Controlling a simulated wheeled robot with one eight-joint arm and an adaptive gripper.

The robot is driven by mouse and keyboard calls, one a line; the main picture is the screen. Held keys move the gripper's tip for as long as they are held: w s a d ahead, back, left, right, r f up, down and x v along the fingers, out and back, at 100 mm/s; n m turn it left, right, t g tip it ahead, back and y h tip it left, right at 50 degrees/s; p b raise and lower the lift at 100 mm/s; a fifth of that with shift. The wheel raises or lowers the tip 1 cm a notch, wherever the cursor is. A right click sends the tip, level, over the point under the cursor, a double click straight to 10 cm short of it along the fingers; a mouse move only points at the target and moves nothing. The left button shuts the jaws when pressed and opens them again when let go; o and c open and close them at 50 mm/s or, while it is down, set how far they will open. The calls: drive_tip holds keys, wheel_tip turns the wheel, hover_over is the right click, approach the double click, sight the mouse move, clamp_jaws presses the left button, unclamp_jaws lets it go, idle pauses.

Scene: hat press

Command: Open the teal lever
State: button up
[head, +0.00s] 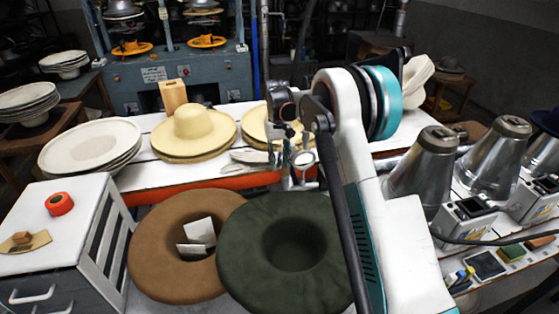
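I cannot pick out a separate teal lever. A blue-grey hat press (205,75) stands at the back left, with orange-rimmed fittings and small white labels on its front. My white arm fills the right centre and hides part of the bench and the area behind it. Its end, where my gripper (297,165) seems to be, is a small cluster of grey metal parts over the bench, left of the arm. It looks apart from the press. The fingers are too small and cluttered to show whether they are open.
A brown felt hat (160,250) and a dark green one (243,245) lie in front. Straw hats (196,125) and pale brims (85,145) cover the white bench. A drawer cabinet (85,215) stands at left. Metal cones (425,165) and small devices crowd the right table.

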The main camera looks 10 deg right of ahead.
wheel_tip(320, 180, up, 12)
drive_tip(key=w, duration=0.1)
drive_tip(key=shift+w, duration=0.3)
idle(0.3)
